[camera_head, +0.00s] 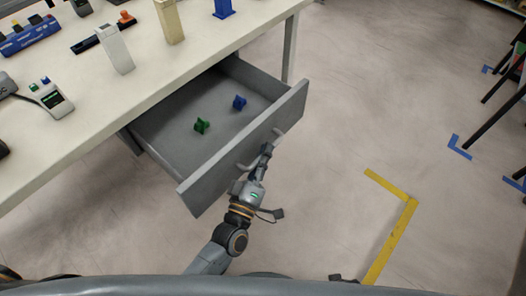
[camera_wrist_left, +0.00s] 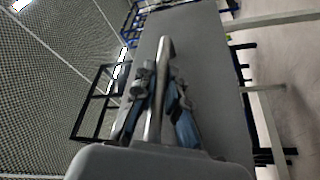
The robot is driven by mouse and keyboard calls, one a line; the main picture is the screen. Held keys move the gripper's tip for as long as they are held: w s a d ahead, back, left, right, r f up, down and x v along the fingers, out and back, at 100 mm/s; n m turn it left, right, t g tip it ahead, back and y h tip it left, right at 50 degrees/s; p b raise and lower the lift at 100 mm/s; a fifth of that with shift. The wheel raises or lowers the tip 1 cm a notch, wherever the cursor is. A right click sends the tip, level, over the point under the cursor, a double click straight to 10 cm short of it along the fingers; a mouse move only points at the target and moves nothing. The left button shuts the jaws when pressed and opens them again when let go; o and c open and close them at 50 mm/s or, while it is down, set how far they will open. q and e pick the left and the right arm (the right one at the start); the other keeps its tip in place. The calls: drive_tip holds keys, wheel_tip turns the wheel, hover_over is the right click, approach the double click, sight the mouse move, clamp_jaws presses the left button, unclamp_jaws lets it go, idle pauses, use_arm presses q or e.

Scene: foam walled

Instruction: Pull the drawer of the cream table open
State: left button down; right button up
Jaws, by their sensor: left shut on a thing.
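The cream table (camera_head: 165,75) fills the upper left of the head view. Its grey drawer (camera_head: 170,147) stands well out from under the tabletop, with its inside in view. A bar handle (camera_head: 257,152) runs along the drawer's front panel. My left gripper (camera_head: 265,152) is shut on the handle, near the middle of the front panel. In the left wrist view the fingers close around the handle bar (camera_wrist_left: 158,95), with the grey drawer front (camera_wrist_left: 205,60) behind it.
A green piece (camera_head: 201,126) and a blue piece (camera_head: 239,102) lie in the drawer. Several devices and blocks stand on the tabletop, including a white meter (camera_head: 50,98). Yellow floor tape (camera_head: 395,235) and blue tape (camera_head: 459,147) mark open floor at the right. Dark legs (camera_head: 495,120) stand at the right edge.

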use_arm(q)
drive_tip(key=c, duration=1.7)
unclamp_jaws()
drive_tip(key=shift+o, duration=0.2)
drive_tip(key=v, duration=1.2)
